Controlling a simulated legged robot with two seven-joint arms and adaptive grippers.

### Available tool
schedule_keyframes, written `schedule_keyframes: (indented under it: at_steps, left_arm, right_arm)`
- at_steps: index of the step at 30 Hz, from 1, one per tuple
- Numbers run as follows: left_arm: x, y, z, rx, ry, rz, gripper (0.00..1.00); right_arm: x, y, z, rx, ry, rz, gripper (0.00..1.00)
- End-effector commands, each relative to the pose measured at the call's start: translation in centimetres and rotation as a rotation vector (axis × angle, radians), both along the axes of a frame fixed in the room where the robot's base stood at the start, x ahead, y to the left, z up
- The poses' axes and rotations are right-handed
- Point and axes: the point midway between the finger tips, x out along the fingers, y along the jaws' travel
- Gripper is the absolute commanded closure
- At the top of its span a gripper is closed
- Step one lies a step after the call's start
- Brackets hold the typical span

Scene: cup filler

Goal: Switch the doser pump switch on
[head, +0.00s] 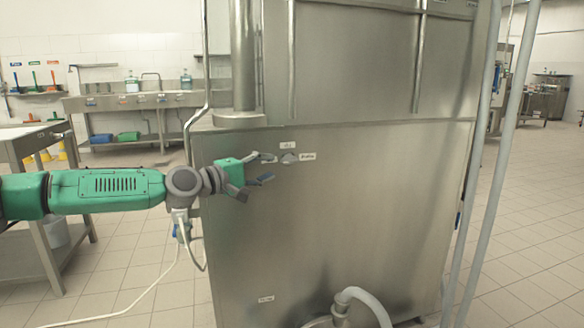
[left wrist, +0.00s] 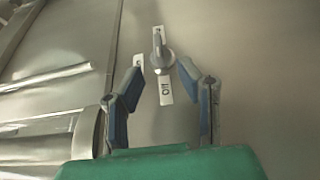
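The doser pump switch is a small grey rotary knob (left wrist: 162,52) on the steel cabinet front. It shows small in the head view (head: 290,158), just beyond my left gripper's fingertips. In the left wrist view its lever points toward the top of the picture. My left gripper (head: 270,168) is open and empty. My right gripper is out of view.
The steel cabinet (head: 335,230) fills the middle of the head view. A grey hose (head: 362,296) is at its lower front, and grey pipes (head: 495,160) run along its right. A sink counter (head: 135,103) and a table (head: 35,137) stand at left. Tiled floor is open at right.

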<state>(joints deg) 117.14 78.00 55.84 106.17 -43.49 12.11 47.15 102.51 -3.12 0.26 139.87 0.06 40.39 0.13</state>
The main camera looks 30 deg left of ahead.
Motion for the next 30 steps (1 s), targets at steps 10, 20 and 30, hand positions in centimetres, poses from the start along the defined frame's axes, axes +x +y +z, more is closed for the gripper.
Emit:
schedule_keyframes:
  at_steps: [10, 20, 30]
  left_arm:
    - [6.1, -2.0, -0.2, 0.001, 0.0, 0.0, 0.69]
    - [7.5, -2.4, 0.0, -0.001, 0.0, 0.0, 0.69]
    - [7.4, -2.4, -0.1, -0.001, 0.001, 0.0, 1.0]
  right_arm:
    - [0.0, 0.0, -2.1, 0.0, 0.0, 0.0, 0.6]
    - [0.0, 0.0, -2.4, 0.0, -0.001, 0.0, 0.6]
    - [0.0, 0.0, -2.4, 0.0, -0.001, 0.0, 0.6]
